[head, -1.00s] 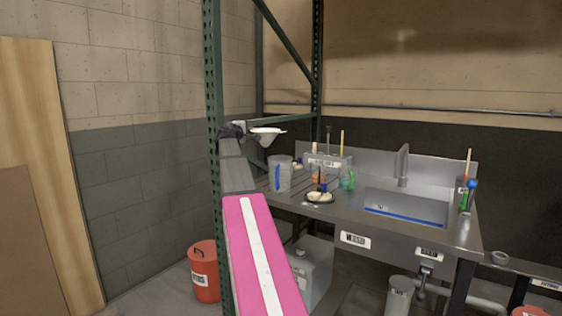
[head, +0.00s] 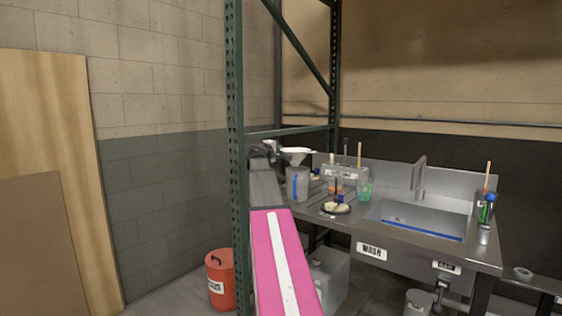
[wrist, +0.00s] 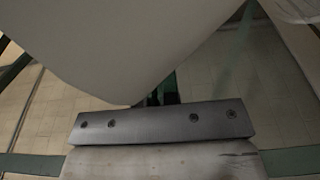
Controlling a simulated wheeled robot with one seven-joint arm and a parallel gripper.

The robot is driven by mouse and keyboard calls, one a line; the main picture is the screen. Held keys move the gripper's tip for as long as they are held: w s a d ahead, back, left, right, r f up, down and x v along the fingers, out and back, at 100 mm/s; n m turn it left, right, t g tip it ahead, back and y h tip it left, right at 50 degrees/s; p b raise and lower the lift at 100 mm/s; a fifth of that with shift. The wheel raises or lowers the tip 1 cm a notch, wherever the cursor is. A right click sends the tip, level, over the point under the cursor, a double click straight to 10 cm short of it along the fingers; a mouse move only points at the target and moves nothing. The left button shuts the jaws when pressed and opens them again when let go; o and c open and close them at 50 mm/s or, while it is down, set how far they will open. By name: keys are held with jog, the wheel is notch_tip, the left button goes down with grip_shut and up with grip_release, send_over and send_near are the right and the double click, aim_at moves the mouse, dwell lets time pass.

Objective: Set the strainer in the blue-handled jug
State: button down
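The strainer, a white cone (head: 298,152), hangs at the end of my gripper (head: 277,153). In the head view its narrow end points down just over the mouth of the jug. Whether its tip is inside the rim cannot be told. The jug (head: 304,187) is grey and translucent with a blue handle (head: 295,186), upright at the left end of the metal counter. My gripper looks shut on the strainer; its fingers are too small and dark to see clearly. In the wrist view the strainer's pale side (wrist: 130,45) fills the top, above a bolted metal gripper part.
A green rack post (head: 235,150) stands close left of my arm. The counter holds a black dish (head: 335,209), a green-tinted cup (head: 364,191), a labelled caddy (head: 345,173) and a sink (head: 420,216). A red bin (head: 220,280) stands on the floor.

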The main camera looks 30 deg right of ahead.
jog(key=shift+d+f, duration=0.25)
jog(key=shift+f, duration=0.6)
jog(key=shift+d+f, duration=0.3)
jog(key=shift+f, duration=0.5)
jog(key=shift+d+f, duration=0.25)
jog(key=shift+f, duration=0.6)
jog(key=shift+f, duration=0.6)
jog(key=c, duration=1.4)
grip_release()
jog(key=shift+o, duration=0.2)
jog(key=shift+r, duration=0.15)
jog(key=v, duration=1.2)
jog(key=shift+r, duration=0.45)
jog(key=shift+f, duration=0.1)
